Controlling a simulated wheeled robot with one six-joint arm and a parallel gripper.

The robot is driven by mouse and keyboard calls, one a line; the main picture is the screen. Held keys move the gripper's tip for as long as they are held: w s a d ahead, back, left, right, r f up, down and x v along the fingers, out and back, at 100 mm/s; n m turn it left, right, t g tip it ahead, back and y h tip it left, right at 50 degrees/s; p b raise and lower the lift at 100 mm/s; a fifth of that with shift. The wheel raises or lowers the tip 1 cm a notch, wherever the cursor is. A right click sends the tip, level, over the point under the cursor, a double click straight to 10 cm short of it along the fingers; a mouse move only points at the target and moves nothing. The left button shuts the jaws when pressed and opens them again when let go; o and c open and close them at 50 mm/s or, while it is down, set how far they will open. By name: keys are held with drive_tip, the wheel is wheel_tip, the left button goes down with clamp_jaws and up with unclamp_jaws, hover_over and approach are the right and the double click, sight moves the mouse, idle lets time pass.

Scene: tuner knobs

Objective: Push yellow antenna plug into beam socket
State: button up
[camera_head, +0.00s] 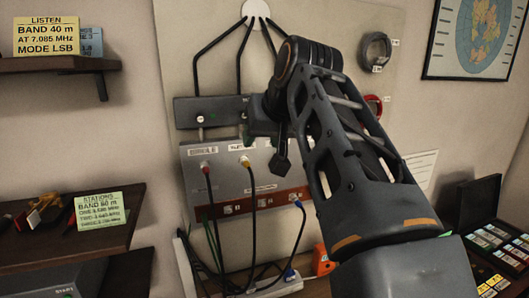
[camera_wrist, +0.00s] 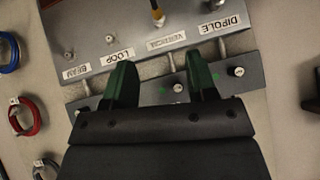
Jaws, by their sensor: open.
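The yellow antenna plug (camera_head: 245,161) sits on the grey panel below the second label from the left, on a dark cable. In the wrist view the yellow plug (camera_wrist: 157,17) is at the top edge by the VERTICAL label. The beam socket (camera_wrist: 69,55) is a small bare round connector beside the BEAM label, at the left of the wrist view. My arm hides it in the head view. My gripper (camera_wrist: 160,80) is open and empty, its two green fingers apart in front of the panel's edge. It also shows in the head view (camera_head: 281,162), right of the yellow plug.
A red plug (camera_head: 205,166) sits left of the yellow one and a blue plug (camera_head: 298,204) lower right. Cables hang below the panel. A dark bar (camera_head: 208,111) with knobs runs above it. Coiled cables (camera_wrist: 27,119) hang on the wall beside the panel.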

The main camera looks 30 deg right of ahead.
sight(246, 161)
drive_tip(key=x, duration=0.8)
drive_tip(key=b+x, duration=0.1)
drive_tip(key=x, duration=0.4)
drive_tip(key=shift+w+d+r, duration=0.3)
drive_tip(key=shift+r, duration=0.05)
clamp_jaws()
drive_tip(key=shift+s, duration=0.15)
drive_tip(key=shift+s+a+b, duration=0.2)
drive_tip(key=shift+s+b, duration=0.25)
drive_tip(key=shift+s, duration=0.45)
drive_tip(key=shift+s+a+b, duration=0.2)
drive_tip(key=shift+s+b, duration=0.25)
drive_tip(key=shift+s, duration=0.45)
